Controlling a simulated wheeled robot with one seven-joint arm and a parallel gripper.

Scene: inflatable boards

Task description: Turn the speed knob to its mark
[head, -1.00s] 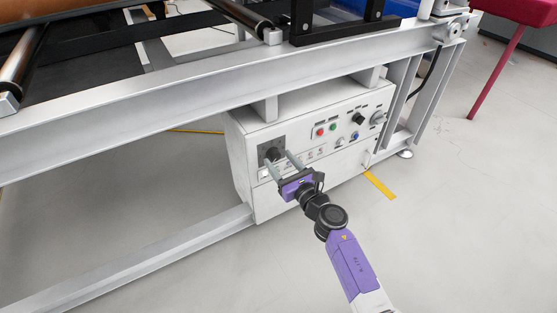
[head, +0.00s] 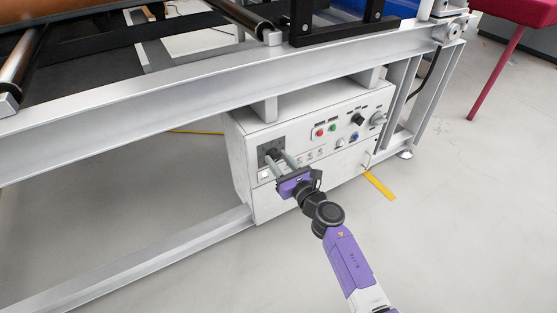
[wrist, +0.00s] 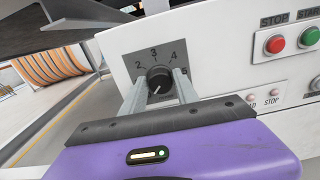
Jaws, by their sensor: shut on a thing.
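The speed knob (wrist: 159,78) is a round black knob on a dark grey dial plate (wrist: 139,63) with numbers; 2, 3, 4 and 5 show in the wrist view. A white pointer line on the knob points toward the lower left. My gripper (wrist: 160,88) is shut on the knob, one finger on each side. In the head view my gripper (head: 279,160) reaches the dial at the left end of the white control box (head: 242,168). The lower part of the dial is hidden behind the fingers and gripper body.
Right of the dial are a red STOP button (wrist: 275,44) and a green START button (wrist: 311,36). Another black knob (head: 358,119) is farther right. A grey frame beam (head: 180,107) runs above the box. The floor in front is clear.

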